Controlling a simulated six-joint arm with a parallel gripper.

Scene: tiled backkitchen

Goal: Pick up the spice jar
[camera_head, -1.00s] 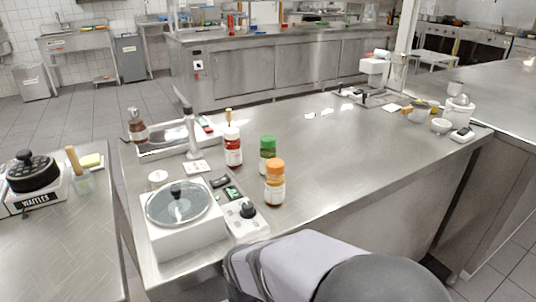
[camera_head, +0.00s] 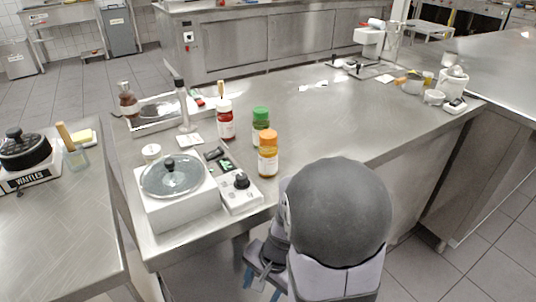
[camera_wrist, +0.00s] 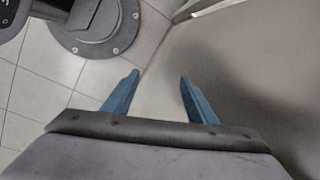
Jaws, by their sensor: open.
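Which one is the spice jar I cannot tell. My gripper (camera_wrist: 160,76) has two blue fingers, spread apart with nothing between them. In the head view its fingers (camera_head: 262,284) show partly at the bottom, below the counter's front edge and apart from the jars.
A lidded cooker (camera_head: 180,205) and a control box with a black knob (camera_head: 241,190) stand left of the orange-capped jar. A metal tray (camera_head: 160,117) lies behind. The counter (camera_head: 350,125) right of the jars is clear. A waffle maker (camera_head: 28,165) stands on the left table.

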